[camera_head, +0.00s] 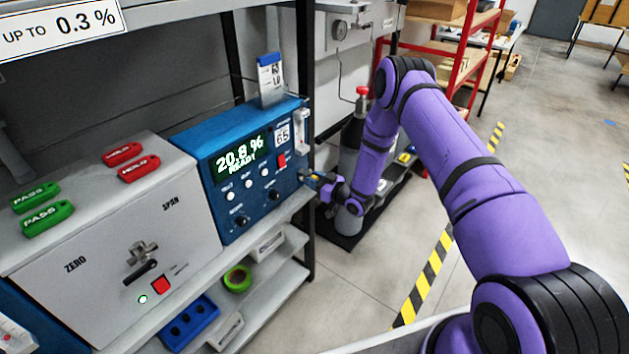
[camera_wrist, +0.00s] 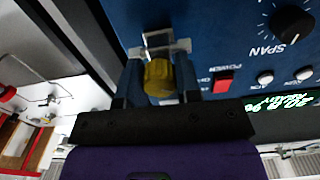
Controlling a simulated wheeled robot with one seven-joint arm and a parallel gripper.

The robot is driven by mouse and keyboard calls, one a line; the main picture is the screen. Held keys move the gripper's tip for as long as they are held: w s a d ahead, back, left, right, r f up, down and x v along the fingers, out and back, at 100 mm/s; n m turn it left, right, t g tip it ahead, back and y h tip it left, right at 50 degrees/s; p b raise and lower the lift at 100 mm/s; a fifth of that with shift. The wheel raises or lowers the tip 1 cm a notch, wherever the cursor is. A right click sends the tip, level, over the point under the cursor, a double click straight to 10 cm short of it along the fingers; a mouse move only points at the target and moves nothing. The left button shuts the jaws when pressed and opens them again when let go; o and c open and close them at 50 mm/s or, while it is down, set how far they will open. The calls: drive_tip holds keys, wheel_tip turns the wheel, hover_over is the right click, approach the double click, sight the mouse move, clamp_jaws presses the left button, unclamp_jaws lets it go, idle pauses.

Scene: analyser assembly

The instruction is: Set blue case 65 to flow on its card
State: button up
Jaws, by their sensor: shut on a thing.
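The blue case 65 (camera_head: 210,150) stands on the shelf, its display reading 20.8 % READY. A white card with a blue top (camera_head: 271,76) stands on top of it; its writing is too small to read surely. A clear upright flow tube (camera_head: 303,130) is at the right end of the case front. My gripper (camera_head: 314,178) is at the lower right of that front. In the wrist view my gripper (camera_wrist: 160,78) is shut on a yellow knob (camera_wrist: 158,80), one finger on each side. The flow tube's reading cannot be made out.
A grey case (camera_head: 110,240) with ZERO and SPAN marks stands left, bearing green PASS tags (camera_head: 47,217) and red HOLD tags (camera_head: 138,168). A dark shelf post (camera_head: 311,60) is close by my gripper. A gas cylinder (camera_head: 350,140) stands behind my arm. The floor at right is clear.

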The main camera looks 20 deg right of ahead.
drive_tip(key=n, duration=0.4)
drive_tip(key=shift+n, duration=0.3)
drive_tip(key=n, duration=0.3)
drive_tip(key=shift+n, duration=0.3)
drive_tip(key=n, duration=0.3)
drive_tip(key=shift+n, duration=0.3)
drive_tip(key=shift+s+f+n, duration=0.1)
drive_tip(key=shift+n, duration=1.7)
drive_tip(key=o, duration=0.9)
